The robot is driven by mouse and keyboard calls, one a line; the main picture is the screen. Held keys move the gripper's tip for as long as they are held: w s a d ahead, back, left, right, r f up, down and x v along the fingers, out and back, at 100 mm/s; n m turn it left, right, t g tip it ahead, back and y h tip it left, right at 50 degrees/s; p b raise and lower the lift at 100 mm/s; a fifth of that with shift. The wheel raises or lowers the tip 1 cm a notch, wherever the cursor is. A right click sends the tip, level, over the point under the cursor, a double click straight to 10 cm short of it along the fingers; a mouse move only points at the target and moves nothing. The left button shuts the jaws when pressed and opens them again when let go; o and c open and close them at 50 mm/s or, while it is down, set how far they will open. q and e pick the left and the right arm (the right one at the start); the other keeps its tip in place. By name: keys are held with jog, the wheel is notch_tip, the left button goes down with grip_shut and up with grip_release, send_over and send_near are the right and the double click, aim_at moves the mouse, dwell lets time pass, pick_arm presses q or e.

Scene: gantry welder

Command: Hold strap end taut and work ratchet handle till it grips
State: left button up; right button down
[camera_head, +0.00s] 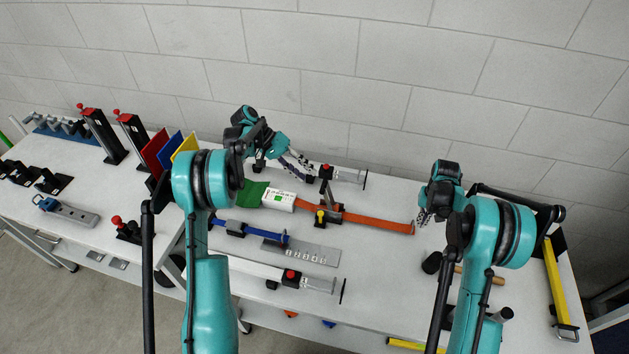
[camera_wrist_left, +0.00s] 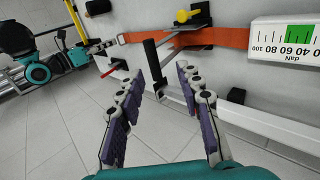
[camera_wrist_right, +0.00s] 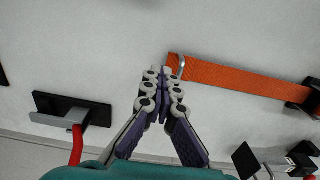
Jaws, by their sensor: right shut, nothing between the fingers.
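The orange strap (camera_head: 380,221) lies along the bench, running right from a ratchet (camera_head: 328,207) with a yellow knob (camera_wrist_left: 183,16). A white tension gauge (camera_head: 280,200) with a green mark sits left of the ratchet. My left gripper (camera_head: 303,168) is behind the gauge and ratchet; in the left wrist view (camera_wrist_left: 157,75) it is open, its fingers apart with a black upright handle (camera_wrist_left: 153,62) beyond the gap. My right gripper (camera_head: 424,216) is shut and empty; in the right wrist view (camera_wrist_right: 164,78) its tips are beside the strap's free end (camera_wrist_right: 195,70), where a metal piece shows. Contact is unclear.
A blue strap (camera_head: 262,235) and a metal plate (camera_head: 300,252) lie in front. Clear cylinders on white rods lie behind (camera_head: 350,175) and in front (camera_head: 318,284). Coloured panels (camera_head: 172,148) stand at left.

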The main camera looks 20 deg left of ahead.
pick_arm(q)
jog(key=shift+v, duration=2.35)
pick_arm(e)
jog(key=c, duration=1.2)
grip_release()
notch_tip(320, 180, up, 12)
